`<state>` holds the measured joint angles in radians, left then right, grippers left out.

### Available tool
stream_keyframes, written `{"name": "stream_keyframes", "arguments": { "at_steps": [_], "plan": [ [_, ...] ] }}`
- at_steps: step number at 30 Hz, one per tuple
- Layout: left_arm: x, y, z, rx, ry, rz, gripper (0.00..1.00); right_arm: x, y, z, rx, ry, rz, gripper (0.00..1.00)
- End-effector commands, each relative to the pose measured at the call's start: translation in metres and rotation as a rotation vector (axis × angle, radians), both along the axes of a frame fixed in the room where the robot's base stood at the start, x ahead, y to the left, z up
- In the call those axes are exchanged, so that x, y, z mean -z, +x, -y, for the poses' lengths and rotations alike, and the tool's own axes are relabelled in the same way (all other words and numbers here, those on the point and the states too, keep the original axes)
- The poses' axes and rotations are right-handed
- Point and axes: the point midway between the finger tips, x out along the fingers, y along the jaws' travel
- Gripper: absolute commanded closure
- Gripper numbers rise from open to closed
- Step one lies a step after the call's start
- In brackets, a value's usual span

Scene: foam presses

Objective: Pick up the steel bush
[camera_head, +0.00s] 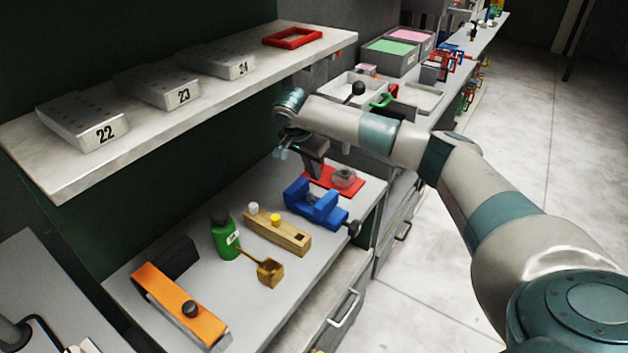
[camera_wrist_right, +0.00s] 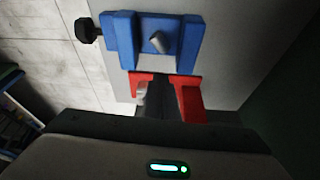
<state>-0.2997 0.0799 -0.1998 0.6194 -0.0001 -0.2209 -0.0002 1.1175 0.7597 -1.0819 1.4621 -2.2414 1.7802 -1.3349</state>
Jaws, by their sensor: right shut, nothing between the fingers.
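A small grey cylinder, which looks like the steel bush (camera_wrist_right: 158,42), stands between the jaws of a blue vise (camera_wrist_right: 120,45) in the right wrist view. In the head view the blue vise (camera_head: 325,213) sits on the bench, and the cylinder in it is small and hard to make out. My left gripper is not in view.
A grey part (camera_head: 344,177) rests on the red mat (camera_head: 352,190). A shelf (camera_head: 200,105) with numbered blocks overhangs the back.

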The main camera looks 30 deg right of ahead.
Motion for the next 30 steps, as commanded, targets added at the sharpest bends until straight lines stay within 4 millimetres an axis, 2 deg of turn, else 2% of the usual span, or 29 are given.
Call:
{"name": "stream_keyframes", "arguments": {
  "at_steps": [2, 6, 11, 17, 30],
  "plan": [
    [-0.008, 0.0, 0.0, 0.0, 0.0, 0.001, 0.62, 0.0, 0.003, 0.012, 0.002, 0.0, -0.003, 1.0],
    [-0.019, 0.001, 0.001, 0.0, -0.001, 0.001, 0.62, 0.028, 0.001, 0.009, -0.001, 0.001, -0.005, 1.0],
    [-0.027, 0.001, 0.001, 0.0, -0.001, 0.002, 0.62, 0.051, 0.002, 0.009, 0.0, -0.001, -0.002, 1.0],
    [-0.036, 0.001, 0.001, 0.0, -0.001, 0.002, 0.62, 0.049, 0.0, 0.0, -0.001, 0.0, 0.0, 1.0],
    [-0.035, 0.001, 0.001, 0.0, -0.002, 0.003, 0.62, 0.05, 0.0, -0.002, 0.0, 0.0, 0.001, 1.0]
  ]
}}
